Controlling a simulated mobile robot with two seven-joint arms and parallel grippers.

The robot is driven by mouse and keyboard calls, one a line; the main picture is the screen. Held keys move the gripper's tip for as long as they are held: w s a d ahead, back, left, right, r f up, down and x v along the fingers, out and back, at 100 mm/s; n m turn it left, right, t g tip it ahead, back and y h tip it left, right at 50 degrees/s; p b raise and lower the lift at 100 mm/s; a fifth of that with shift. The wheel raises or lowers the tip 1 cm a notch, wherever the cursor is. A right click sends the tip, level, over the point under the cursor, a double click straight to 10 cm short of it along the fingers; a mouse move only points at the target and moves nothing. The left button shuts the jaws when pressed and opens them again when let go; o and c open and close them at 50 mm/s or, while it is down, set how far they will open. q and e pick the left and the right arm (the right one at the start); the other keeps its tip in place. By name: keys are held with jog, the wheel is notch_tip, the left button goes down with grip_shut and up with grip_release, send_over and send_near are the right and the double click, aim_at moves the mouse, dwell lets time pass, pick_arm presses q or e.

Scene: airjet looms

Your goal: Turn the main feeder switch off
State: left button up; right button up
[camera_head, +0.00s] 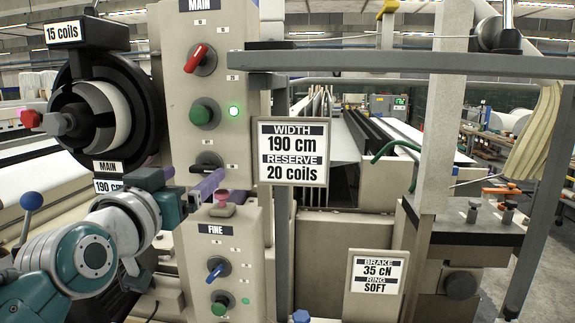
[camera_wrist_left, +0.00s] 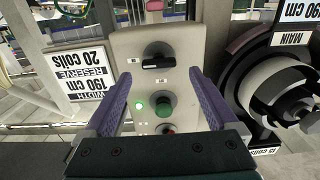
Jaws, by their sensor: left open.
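The main feeder panel (camera_head: 220,90), headed MAIN, is an upright beige box. It carries a red turn knob (camera_head: 199,58) set at a slant, a green round knob (camera_head: 203,112) with a lit green lamp (camera_head: 233,110), and a black turn switch (camera_head: 207,163) lowest. My left gripper (camera_head: 196,174) is at the panel's lower part, near the black switch. In the left wrist view the panel is upside down. The open purple fingers of my left gripper (camera_wrist_left: 158,72) stand either side of the black switch (camera_wrist_left: 158,62), whose handle lies nearly level. They hold nothing.
Below is the FINE panel (camera_head: 214,255) with a blue switch (camera_head: 217,270) and a green knob. Left is a round black feeder (camera_head: 140,75). A width sign (camera_head: 293,186) and grey frame bar (camera_head: 400,62) stand to the right. A pink part (camera_head: 222,197) is close under the gripper.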

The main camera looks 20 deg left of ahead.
aim_at(205, 169)
pick_arm(q)
jog(key=shift+x, duration=1.5)
jog(key=c, duration=1.4)
